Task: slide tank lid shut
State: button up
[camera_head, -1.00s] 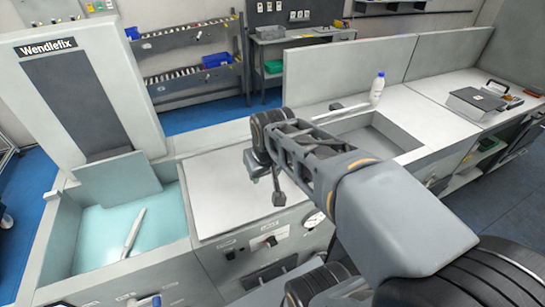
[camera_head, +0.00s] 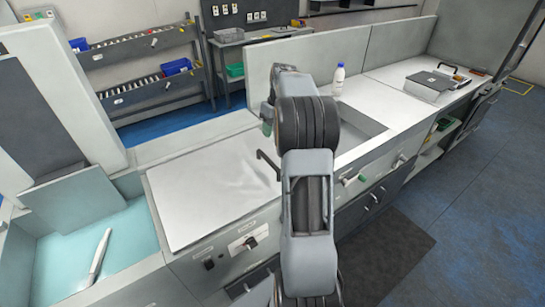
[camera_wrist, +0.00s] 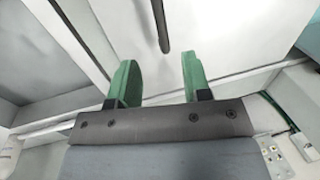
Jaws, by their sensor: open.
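The tank (camera_head: 85,240) at the lower left holds teal liquid and stands open. The lid (camera_head: 205,200) is a flat white panel on the worktop to the right of the tank. Its dark handle (camera_head: 268,165) stands near the lid's right end. My gripper (camera_wrist: 158,78) has two green fingers, open with nothing between them. In the wrist view a dark bar, apparently the handle (camera_wrist: 162,25), lies ahead of the gap between the fingertips. In the head view my arm hides most of the gripper; only a green bit shows, beyond the handle.
A pale wand-like tool (camera_head: 100,255) leans in the tank. A grey upright panel (camera_head: 75,205) stands at the tank's back. A sunken basin (camera_head: 352,135) and a white bottle (camera_head: 338,80) are right of the lid. A low partition (camera_head: 300,65) runs along the worktop's back.

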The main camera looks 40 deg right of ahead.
aim_at(268, 158)
jog(key=f, duration=0.3)
jog(key=a+f, duration=0.1)
jog(key=f, duration=0.3)
jog(key=a+f, duration=0.1)
jog(key=f, duration=0.3)
jog(key=shift+a+p, duration=0.15)
jog(key=shift+p, duration=0.2)
jog(key=shift+c, duration=0.4)
grip_shut()
